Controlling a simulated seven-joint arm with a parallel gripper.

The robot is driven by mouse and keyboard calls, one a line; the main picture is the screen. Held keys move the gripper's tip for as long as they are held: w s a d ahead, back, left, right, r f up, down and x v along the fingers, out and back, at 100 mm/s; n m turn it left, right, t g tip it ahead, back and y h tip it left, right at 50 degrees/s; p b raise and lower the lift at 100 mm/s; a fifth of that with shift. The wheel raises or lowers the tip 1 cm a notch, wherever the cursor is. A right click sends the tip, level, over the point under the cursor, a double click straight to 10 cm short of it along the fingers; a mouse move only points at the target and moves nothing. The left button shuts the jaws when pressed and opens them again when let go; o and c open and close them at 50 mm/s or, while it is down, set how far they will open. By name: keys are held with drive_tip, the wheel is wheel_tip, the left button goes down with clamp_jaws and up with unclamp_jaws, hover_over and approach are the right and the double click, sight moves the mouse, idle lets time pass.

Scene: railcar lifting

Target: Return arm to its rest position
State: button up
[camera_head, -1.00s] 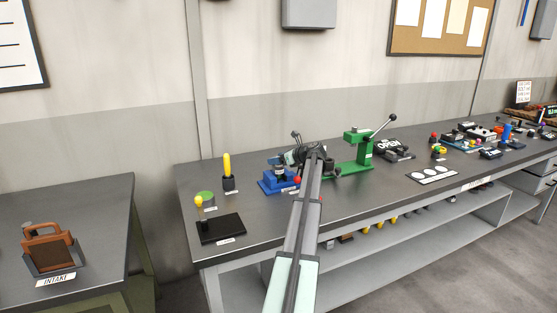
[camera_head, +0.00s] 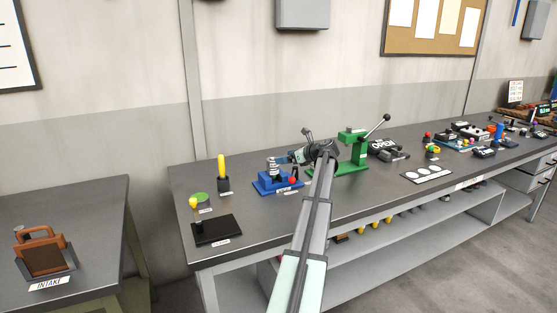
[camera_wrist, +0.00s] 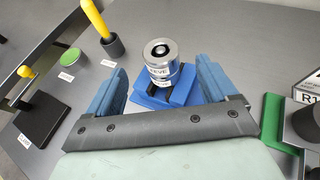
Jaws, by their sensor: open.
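My gripper (camera_wrist: 160,90) is open, its two blue fingers apart in the wrist view. A silver cylinder (camera_wrist: 161,62) with a dark hole in its top and a partly hidden label stands beyond and between the fingers. It sits on a blue fixture (camera_wrist: 150,97). In the head view my arm reaches over the bench, and my gripper (camera_head: 292,157) is beside the blue fixture (camera_head: 268,184), pointing left. The silver cylinder (camera_head: 272,166) stands upright on that fixture. I cannot tell the exact gap between fingers and cylinder.
A green press (camera_head: 352,155) with a lever stands right of my gripper. A black pad (camera_head: 217,230), a yellow-handled tool (camera_head: 222,168) and a green disc (camera_head: 201,196) are on the left of the bench. The intake table (camera_head: 90,210) stands farther left.

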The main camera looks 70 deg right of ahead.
drive_tip(key=shift+v, duration=2.9)
